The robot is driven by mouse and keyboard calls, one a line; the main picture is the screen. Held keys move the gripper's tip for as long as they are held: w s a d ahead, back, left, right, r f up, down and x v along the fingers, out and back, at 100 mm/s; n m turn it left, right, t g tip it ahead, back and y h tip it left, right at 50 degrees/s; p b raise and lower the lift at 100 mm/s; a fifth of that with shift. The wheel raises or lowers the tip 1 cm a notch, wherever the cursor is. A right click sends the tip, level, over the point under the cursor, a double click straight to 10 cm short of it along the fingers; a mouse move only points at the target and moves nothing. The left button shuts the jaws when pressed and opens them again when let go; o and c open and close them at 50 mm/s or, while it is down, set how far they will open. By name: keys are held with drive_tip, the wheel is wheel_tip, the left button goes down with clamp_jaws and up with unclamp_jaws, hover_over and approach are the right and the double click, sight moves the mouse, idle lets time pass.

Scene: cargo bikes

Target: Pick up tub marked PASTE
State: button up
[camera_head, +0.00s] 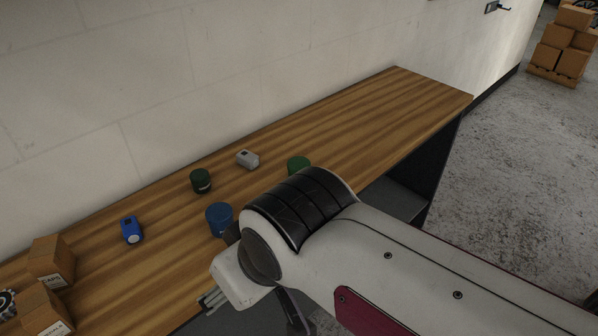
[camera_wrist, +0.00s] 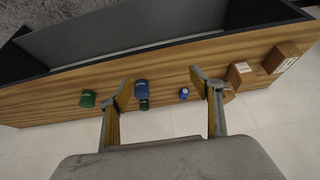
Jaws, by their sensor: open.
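Three round tubs stand on the wooden bench (camera_head: 390,105): a dark green one (camera_head: 200,181), a larger blue one (camera_head: 219,219) and a green one (camera_head: 298,166), partly behind my arm. The wrist view shows the blue tub (camera_wrist: 141,87), the dark green tub (camera_wrist: 144,104) next to it and the green tub (camera_wrist: 88,98) at left. Labels are too small to read, so I cannot tell which says PASTE. My gripper (camera_wrist: 161,79) is open and empty, above and apart from the bench. The blue tub shows between its fingers in the picture. My arm mostly hides the gripper in the head view.
A blue device (camera_head: 132,230) and a grey device (camera_head: 248,159) lie among the tubs. Cardboard boxes (camera_head: 50,262) (camera_head: 42,311) stand at the bench's left end. A wall (camera_head: 120,80) runs along the back. The bench's far right is clear.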

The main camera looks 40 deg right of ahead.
drive_tip(key=t+h, duration=0.4)
drive_tip(key=t, duration=0.2)
hover_over(297, 162)
drive_tip(key=a, duration=0.6)
wheel_tip(297, 162, down, 6)
drive_tip(key=shift+n+t+y, duration=0.6)
drive_tip(key=shift+t, duration=0.3)
drive_tip(key=d+f, duration=0.3)
drive_tip(key=shift+s+d+f, duration=0.25)
drive_tip(key=shift+s+f, duration=0.05)
drive_tip(key=shift+f, duration=0.1)
drive_tip(key=shift+t+y, duration=0.7)
drive_tip(key=shift+t, duration=0.2)
drive_tip(key=f, duration=0.1)
drive_tip(key=s+d+f, duration=0.2)
drive_tip(key=f, duration=0.1)
drive_tip(key=shift+s+d+f, duration=0.1)
drive_tip(key=shift+s+d, duration=0.05)
drive_tip(key=s+f, duration=0.1)
drive_tip(key=s+t, duration=0.1)
drive_tip(key=s+d+f+t+y, duration=0.1)
drive_tip(key=s, duration=0.1)
drive_tip(key=shift+f+m, duration=0.35)
drive_tip(key=shift+m, duration=0.05)
drive_tip(key=shift+s+f+t, duration=0.15)
drive_tip(key=shift+s+t, duration=0.25)
drive_tip(key=shift+s, duration=0.45)
